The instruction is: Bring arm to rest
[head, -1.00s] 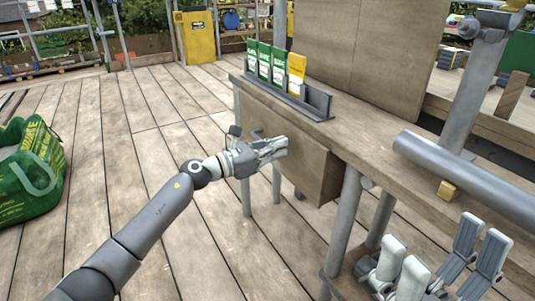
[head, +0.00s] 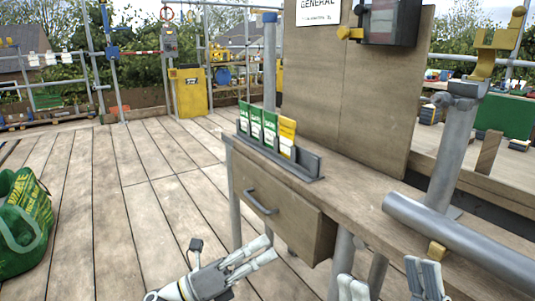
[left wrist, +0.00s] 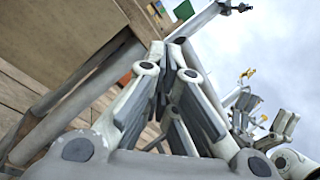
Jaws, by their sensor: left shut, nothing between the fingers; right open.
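My left gripper (head: 262,252) is at the bottom of the head view, below and in front of the wooden drawer (head: 285,222). Its pale fingers are together and empty, apart from the drawer's dark handle (head: 260,203). In the left wrist view the left fingers (left wrist: 168,50) show close up with nothing between them. My right gripper (head: 386,272) shows at the bottom right of the head view with its fingers spread and empty. The lower parts of both arms are cut off by the frame edge.
The wooden workbench (head: 375,185) carries a rack (head: 305,165) of green and yellow packets and a grey pipe (head: 460,240). A green bag (head: 25,225) stands at the left. The plank floor (head: 130,210) between is clear.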

